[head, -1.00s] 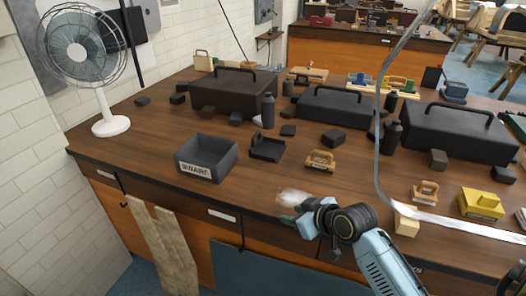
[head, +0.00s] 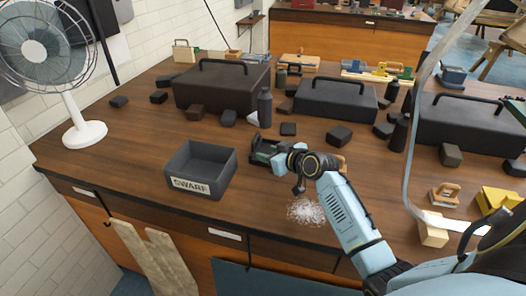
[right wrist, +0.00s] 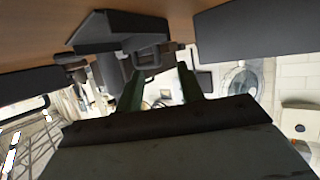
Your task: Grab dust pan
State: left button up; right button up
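The black dust pan (head: 262,148) lies on the wooden table, right of the swarf box, partly hidden by my right gripper. My right gripper (head: 273,153) is low at the pan's near right side. In the right wrist view the pan (right wrist: 130,28) shows at the top with its handle toward my gripper. The two green fingers (right wrist: 157,88) are spread apart with the handle end between their tips. I see no clear grip on it. My left gripper is in no view.
A grey open box (head: 200,170) marked SWARF stands left of the pan. A pile of pale shavings (head: 306,211) lies near the front edge. A black bottle (head: 265,107), dark blocks and toolboxes (head: 222,85) stand behind. A fan (head: 80,130) stands at the left.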

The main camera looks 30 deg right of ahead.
aim_at(254, 149)
jog(key=shift+w+a+f, duration=0.1)
jog(key=shift+w+f, duration=0.15)
jog(key=shift+w, duration=0.4)
jog(key=shift+w+f, duration=0.15)
jog(key=shift+w, duration=0.1)
jog(key=shift+w+f, duration=0.1)
jog(key=shift+w, duration=0.25)
jog(key=x, duration=0.3)
jog(key=shift+w+d+f+b, duration=0.1)
jog(key=shift+d+f+b, duration=0.1)
jog(key=shift+b, duration=0.15)
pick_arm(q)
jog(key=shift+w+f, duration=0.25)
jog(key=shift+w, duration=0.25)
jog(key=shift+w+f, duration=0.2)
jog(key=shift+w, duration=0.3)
pick_arm(e)
jog(key=shift+w+a+f, duration=0.1)
jog(key=shift+w+f, duration=0.1)
jog(key=shift+w, duration=0.45)
grip_shut()
